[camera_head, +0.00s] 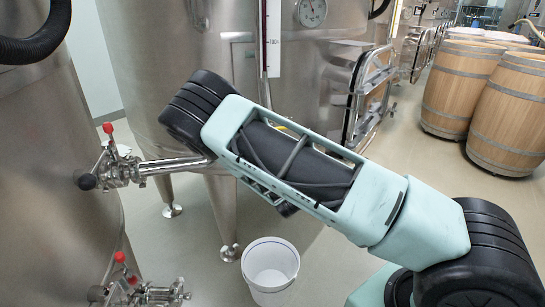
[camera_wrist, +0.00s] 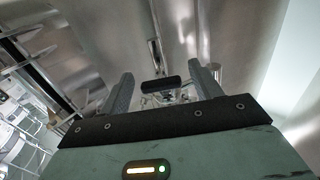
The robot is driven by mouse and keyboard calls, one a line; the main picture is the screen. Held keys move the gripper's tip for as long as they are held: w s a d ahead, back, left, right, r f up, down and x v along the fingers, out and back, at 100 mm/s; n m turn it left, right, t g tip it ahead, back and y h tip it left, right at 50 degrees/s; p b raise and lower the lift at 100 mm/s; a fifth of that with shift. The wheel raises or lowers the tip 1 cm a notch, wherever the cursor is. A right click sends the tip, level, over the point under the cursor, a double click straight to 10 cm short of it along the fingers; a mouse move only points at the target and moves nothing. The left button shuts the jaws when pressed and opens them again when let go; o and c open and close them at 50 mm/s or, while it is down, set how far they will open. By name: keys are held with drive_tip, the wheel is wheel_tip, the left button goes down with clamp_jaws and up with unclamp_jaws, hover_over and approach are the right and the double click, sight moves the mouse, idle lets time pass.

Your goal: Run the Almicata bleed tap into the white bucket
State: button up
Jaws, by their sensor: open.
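A white bucket (camera_head: 270,268) stands upright and open on the floor in the head view, below my arm. On the steel vat at the left, an upper tap (camera_head: 116,168) has a red-tipped lever, a black knob and a pipe reaching right. A lower tap (camera_head: 130,291), also red-tipped, sits near the bottom edge. No readable label shows which is the Almicata bleed tap. My gripper (camera_wrist: 165,74) is open in the wrist view. A dark bar-like handle (camera_wrist: 160,86) with metal fittings shows between the fingers; contact cannot be told. The head view does not show the fingers.
A second steel vat (camera_head: 185,60) on legs stands behind my arm, with a gauge (camera_head: 312,12) and a barred hatch (camera_head: 368,95). Wooden barrels (camera_head: 510,115) stand at the right. Open floor lies between the barrels and the vat. A black hose (camera_head: 35,40) hangs upper left.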

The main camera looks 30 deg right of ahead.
drive_tip(key=c, duration=1)
drive_tip(key=shift+n+b, duration=0.3)
drive_tip(key=shift+n, duration=1.3)
drive_tip(key=o, duration=1)
drive_tip(key=shift+s, duration=0.1)
drive_tip(key=p+v, duration=0.3)
drive_tip(key=v, duration=1.4)
